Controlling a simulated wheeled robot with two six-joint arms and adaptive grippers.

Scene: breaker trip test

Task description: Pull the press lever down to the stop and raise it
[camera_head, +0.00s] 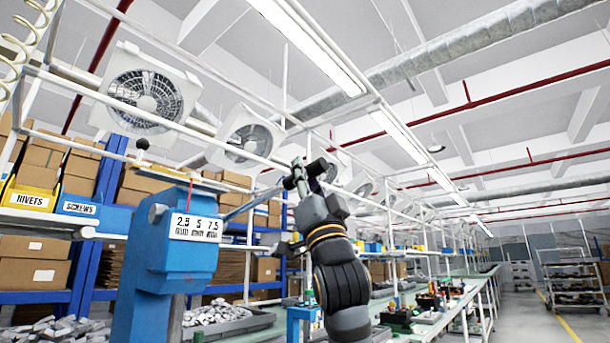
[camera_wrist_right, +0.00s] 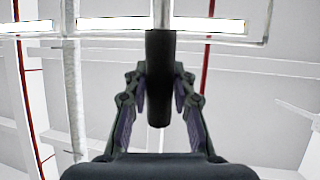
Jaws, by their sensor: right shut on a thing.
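The blue press (camera_head: 160,255) stands at the left of the head view, with a white number plate on its head. Its press lever (camera_head: 252,201) is a thin bar that slants up to the right from the press head to my right gripper. My right gripper (camera_head: 301,178) is raised and shut on the lever's black handle. In the right wrist view the dark handle (camera_wrist_right: 160,60) runs between the two fingers (camera_wrist_right: 160,95), with its rounded end showing. The fingers hide part of the handle in the head view. My left gripper is in neither view.
A tray of metal parts (camera_head: 218,312) lies on the bench behind the press. Shelves with a yellow rivets bin (camera_head: 30,198), a blue screws bin (camera_head: 78,208) and cardboard boxes stand at the left. A long workbench (camera_head: 462,300) runs back at the right. Air around the raised handle looks clear.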

